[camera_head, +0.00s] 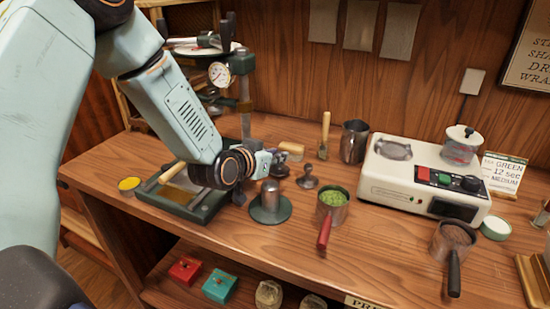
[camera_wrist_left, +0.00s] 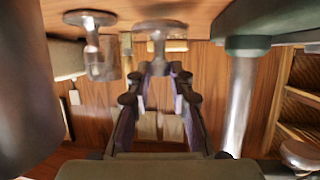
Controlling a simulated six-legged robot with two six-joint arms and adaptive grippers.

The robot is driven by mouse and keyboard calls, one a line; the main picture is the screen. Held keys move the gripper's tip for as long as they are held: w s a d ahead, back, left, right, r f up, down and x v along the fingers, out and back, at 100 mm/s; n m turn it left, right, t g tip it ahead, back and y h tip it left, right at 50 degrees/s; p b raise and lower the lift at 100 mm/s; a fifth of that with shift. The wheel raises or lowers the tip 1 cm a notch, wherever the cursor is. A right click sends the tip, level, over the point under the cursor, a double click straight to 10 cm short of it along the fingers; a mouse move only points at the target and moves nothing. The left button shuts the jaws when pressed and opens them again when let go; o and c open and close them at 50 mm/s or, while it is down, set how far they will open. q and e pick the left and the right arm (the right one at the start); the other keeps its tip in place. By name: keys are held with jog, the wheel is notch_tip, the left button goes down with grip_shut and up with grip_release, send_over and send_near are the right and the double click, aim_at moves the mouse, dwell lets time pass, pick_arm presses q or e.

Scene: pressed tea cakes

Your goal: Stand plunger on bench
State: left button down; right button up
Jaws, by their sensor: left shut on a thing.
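My left gripper (camera_head: 268,162) is low over the bench (camera_head: 345,240), beside the green press. It is shut on the plunger (camera_head: 280,170), a small dark metal piece with a round foot and a narrow stem. In the upside-down left wrist view, the plunger (camera_wrist_left: 160,27) sits between the fingertips of my left gripper (camera_wrist_left: 160,70), its foot toward the bench. It looks roughly upright. I cannot tell whether the foot touches the bench. A similar stamp-like piece (camera_head: 307,178) stands just to the right, apart from it. My right gripper is not in view.
A metal cylinder on a green disc (camera_head: 270,205) stands just in front. A pan of green tea (camera_head: 331,205), a metal pitcher (camera_head: 354,142) and a white machine (camera_head: 420,180) are to the right. The press frame (camera_head: 200,212) is left. Bare bench lies along the front.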

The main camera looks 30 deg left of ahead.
pick_arm(q)
jog(key=shift+w+a+f, duration=0.1)
jog(key=shift+w+f, duration=0.05)
jog(key=shift+w, duration=0.1)
jog(key=shift+s, duration=0.3)
jog(key=shift+w+f+b, duration=0.2)
jog(key=shift+f+b, duration=0.15)
jog(key=shift+f, duration=0.2)
jog(key=c, duration=1.2)
grip_release()
jog(key=shift+s+f, duration=0.15)
jog(key=shift+s, duration=0.05)
jog(key=shift+w+r+p+v, duration=0.1)
jog(key=shift+r+p+v, duration=0.15)
jog(key=shift+p+v, duration=1.3)
jog(key=shift+w+r+p+v, duration=0.1)
jog(key=shift+r+p+v, duration=0.35)
jog(key=shift+v, duration=2.1)
jog(key=shift+w+p+v, duration=0.1)
jog(key=shift+p+v, duration=1.1)
jog(key=shift+v, duration=0.85)
jog(key=shift+s, duration=0.1)
